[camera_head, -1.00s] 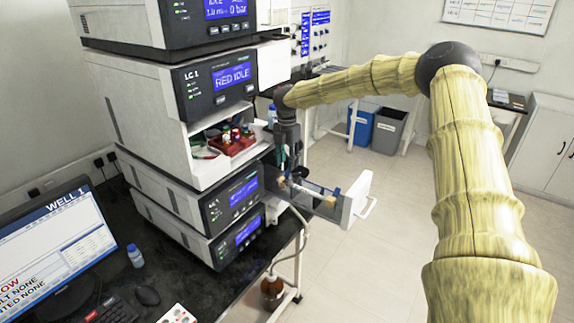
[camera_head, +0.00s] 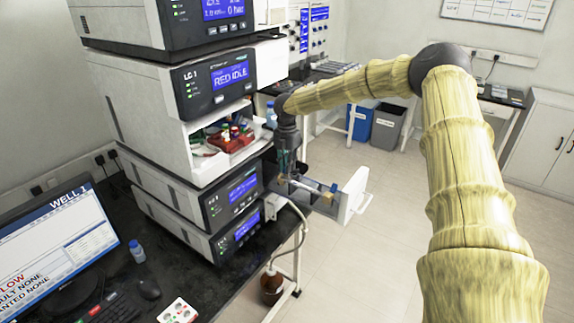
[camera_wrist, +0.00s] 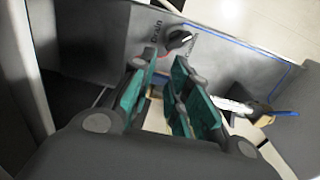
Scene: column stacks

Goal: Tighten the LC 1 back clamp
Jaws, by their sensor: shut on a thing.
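The LC 1 stack's open drawer (camera_head: 354,192) sticks out to the right with a white front and handle. A blue clamp piece (camera_head: 333,188) shows near its front end; in the wrist view a blue-tipped piece (camera_wrist: 285,113) lies at the right beside a white tube-like part. My gripper (camera_head: 284,180) points down into the drawer's back end. In the wrist view its teal fingers (camera_wrist: 160,100) are closed on a small part, mostly hidden between them, at the place of the back clamp. A brownish bit (camera_wrist: 155,87) shows between the fingers.
A black valve knob (camera_wrist: 180,40) with "Drain" lettering sits on the metal panel close ahead of the fingers. The LC 1 module (camera_head: 217,80) reads "RED IDLE". A red vial tray (camera_head: 231,138) sits in an open bay above. A brown bottle (camera_head: 271,284) stands below the bench.

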